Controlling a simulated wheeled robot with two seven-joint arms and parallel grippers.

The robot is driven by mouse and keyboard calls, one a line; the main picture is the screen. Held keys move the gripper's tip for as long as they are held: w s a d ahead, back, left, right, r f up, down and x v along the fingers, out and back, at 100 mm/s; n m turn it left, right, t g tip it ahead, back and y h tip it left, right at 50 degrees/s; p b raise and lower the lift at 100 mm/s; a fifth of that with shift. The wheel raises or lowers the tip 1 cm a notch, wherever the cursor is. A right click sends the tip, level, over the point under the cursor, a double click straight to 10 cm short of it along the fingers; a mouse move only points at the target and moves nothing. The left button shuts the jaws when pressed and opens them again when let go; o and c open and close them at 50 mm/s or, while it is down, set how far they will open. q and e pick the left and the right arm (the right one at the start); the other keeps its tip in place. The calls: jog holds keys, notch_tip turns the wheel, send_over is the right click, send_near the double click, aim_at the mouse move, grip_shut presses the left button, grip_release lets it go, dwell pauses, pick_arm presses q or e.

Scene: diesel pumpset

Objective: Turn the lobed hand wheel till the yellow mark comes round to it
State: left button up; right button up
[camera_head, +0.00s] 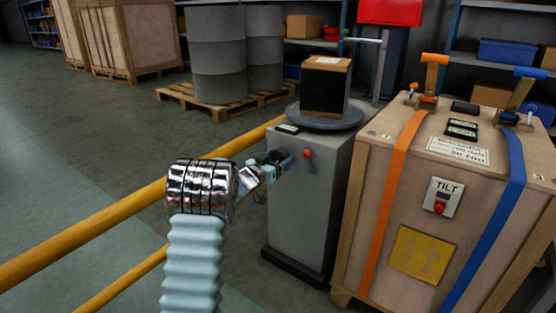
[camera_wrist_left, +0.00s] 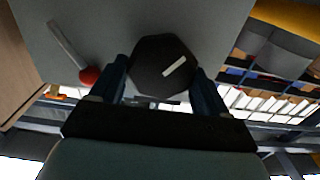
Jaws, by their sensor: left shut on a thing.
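The lobed hand wheel (camera_wrist_left: 150,62) is a dark knob on the face of a grey pedestal (camera_wrist_left: 205,22). In the left wrist view it sits between the two fingers of my left gripper (camera_wrist_left: 163,80), which is shut on it. A pale bar-shaped mark (camera_wrist_left: 175,67) lies slantwise on the knob's face. I cannot make out a yellow mark. In the head view my left gripper (camera_head: 279,164) is at the pedestal's (camera_head: 305,215) upper face, and the wheel is mostly hidden by it. My right gripper is not in view.
A red-tipped lever (camera_head: 308,154) is just right of the gripper. A dark box (camera_head: 326,88) stands on the pedestal's round top. A strapped wooden crate (camera_head: 455,200) stands close on the right. A yellow rail (camera_head: 120,208) runs along the left.

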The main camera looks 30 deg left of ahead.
pick_arm(q)
jog(key=shift+f+m+b, duration=0.15)
jog(key=shift+m+b, duration=0.15)
jog(key=shift+b, duration=0.05)
jog(key=m+b, duration=0.3)
jog(key=shift+f+b, duration=0.2)
jog(key=shift+b, duration=0.1)
jog(key=shift+d+r+m, duration=0.15)
jog(key=shift+r+m, duration=0.1)
jog(key=shift+m, duration=0.55)
jog(key=o, duration=1)
jog(key=s, duration=0.9)
jog(key=s+a, duration=0.1)
jog(key=s, duration=0.3)
jog(key=shift+s+p, duration=0.35)
jog(key=shift+s, duration=0.05)
